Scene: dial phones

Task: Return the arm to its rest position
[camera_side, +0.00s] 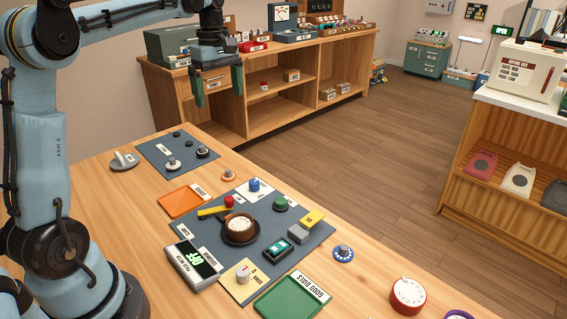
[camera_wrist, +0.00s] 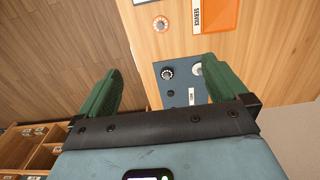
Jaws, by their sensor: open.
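My gripper (camera_side: 218,86) is open and empty, raised well above the table's far end in the side view. Its two green fingers point down and stand apart; in the wrist view the gripper (camera_wrist: 160,85) also shows nothing between the fingers. The wooden worktable (camera_side: 140,212) lies below. My blue arm reaches across from the left.
An orange tray (camera_side: 183,201) and a green tray (camera_side: 290,298) flank the mat. A smaller mat (camera_side: 180,150) with knobs lies at the table's far end. A red dial (camera_side: 407,294) stands at the right. A wooden shelf unit (camera_side: 262,80) stands behind my gripper.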

